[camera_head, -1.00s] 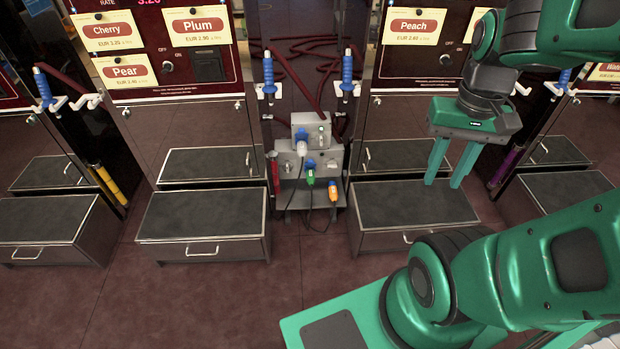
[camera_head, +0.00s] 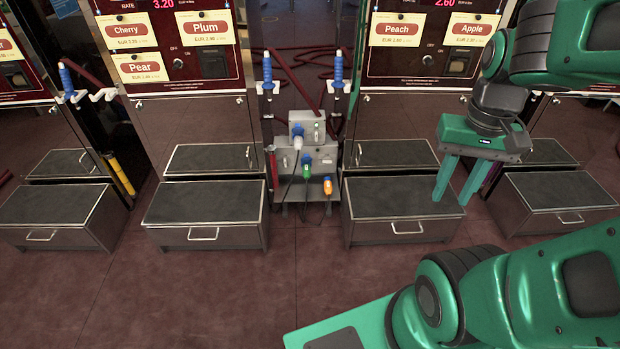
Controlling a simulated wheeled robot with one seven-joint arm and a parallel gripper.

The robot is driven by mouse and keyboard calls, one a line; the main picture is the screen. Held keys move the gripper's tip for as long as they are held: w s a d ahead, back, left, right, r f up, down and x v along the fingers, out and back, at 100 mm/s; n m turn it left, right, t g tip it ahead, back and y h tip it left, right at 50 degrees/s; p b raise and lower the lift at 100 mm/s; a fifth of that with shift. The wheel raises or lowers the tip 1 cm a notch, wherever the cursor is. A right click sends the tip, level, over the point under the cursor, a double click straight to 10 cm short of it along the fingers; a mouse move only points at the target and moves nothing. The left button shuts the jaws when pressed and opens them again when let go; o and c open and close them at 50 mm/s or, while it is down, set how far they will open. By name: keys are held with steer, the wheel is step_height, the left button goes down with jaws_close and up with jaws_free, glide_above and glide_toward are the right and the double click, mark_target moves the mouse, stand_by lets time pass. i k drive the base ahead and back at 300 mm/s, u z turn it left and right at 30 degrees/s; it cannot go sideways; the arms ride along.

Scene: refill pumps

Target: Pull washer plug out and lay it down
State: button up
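A grey socket unit (camera_head: 323,159) stands low between two pump cabinets. Several plugs with dark cables sit on its front: a blue-and-white plug (camera_head: 297,139) at the top, a green one (camera_head: 307,169) in the middle and an orange one (camera_head: 327,187) lower right. I cannot tell which is the washer plug; no label is readable. My gripper (camera_head: 453,196) is open and empty, fingers pointing down. It appears to the right of the socket unit, well apart from the plugs, in front of the right-hand cabinet.
Dark-topped step boxes stand before the pumps, at left (camera_head: 205,206) and right (camera_head: 401,200) of the socket unit. Blue-handled nozzles (camera_head: 267,72) hang above, with dark red hoses (camera_head: 300,77) behind. The floor (camera_head: 250,300) in front is clear.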

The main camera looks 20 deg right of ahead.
mark_target(306, 168)
steer(key=u, duration=1.05)
steer(key=i, duration=0.65)
steer(key=z, duration=0.6)
